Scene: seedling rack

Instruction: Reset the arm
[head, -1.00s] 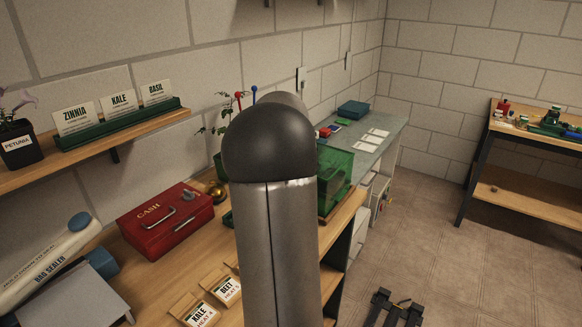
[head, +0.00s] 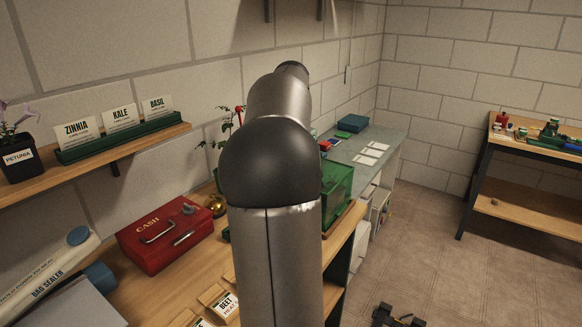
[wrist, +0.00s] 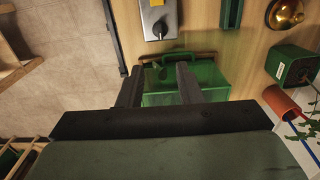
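My arm stands upright in the middle of the head view, its dark rounded elbow in front of the bench. My gripper shows in the wrist view (wrist: 160,84), its two dark fingers apart with nothing between them. Beyond the fingers, a green see-through box (wrist: 160,98) with a handle sits on the wooden bench below. The fingers overlap it in the picture; I see no grip on it. In the head view the green box (head: 338,186) is partly behind my arm, and my gripper cannot be made out.
A red cash box (head: 165,240), seed packets (head: 224,304) and a bag sealer (head: 48,278) lie on the bench. A shelf (head: 150,142) holds a seed-card rack and a potted petunia. The wrist view shows a grey knob box (wrist: 158,18) and brass bell (wrist: 285,13). Floor at right is largely clear.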

